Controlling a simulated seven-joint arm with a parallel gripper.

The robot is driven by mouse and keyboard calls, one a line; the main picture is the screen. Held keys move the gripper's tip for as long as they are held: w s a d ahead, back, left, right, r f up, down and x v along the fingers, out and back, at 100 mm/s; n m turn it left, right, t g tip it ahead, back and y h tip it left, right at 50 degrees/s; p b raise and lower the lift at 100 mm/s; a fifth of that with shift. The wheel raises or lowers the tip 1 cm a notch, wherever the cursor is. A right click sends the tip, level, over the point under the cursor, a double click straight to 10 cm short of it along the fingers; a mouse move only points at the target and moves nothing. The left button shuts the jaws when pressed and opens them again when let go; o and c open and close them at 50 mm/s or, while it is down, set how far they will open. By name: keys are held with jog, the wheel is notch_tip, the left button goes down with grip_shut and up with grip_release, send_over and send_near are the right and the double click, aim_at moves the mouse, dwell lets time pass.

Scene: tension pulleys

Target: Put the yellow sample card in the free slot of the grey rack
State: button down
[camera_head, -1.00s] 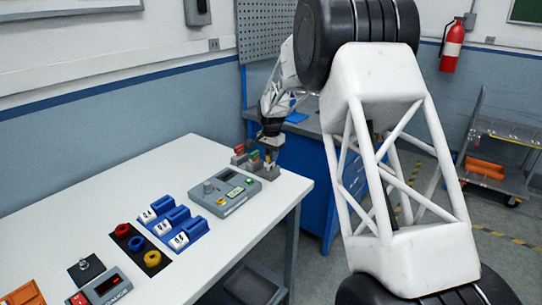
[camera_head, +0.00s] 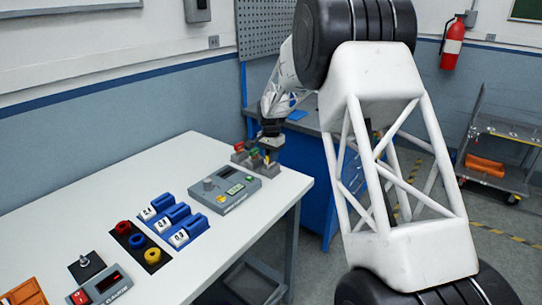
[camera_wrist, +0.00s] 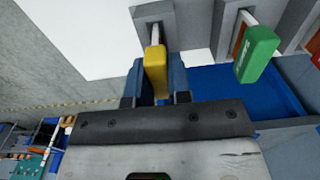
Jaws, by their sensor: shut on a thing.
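The yellow sample card (camera_wrist: 155,72) is between the two blue-grey fingers of my gripper (camera_wrist: 155,88) in the wrist view, and the gripper is shut on it. The card's pale far end meets a grey slot block (camera_wrist: 146,14) of the rack; I cannot tell how deep it sits. A green card (camera_wrist: 257,55) stands in the neighbouring block to the right. In the head view, the grey rack (camera_head: 247,161) is at the table's far right corner, with my gripper (camera_head: 270,152) at its right end. A red card (camera_head: 239,146) is at the rack's left end.
Blue holders (camera_head: 172,222) and a black plate with coloured rings (camera_head: 138,246) stand nearer. The table's right edge (camera_head: 300,190) is near my gripper. The left tabletop is clear.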

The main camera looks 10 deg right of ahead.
jog(key=shift+f, duration=0.35)
dwell(0.4)
jog(key=c, duration=0.7)
grip_release()
jog(key=shift+o, duration=0.2)
jog(key=shift+r, duration=3.95)
jog(key=shift+r, duration=0.1)
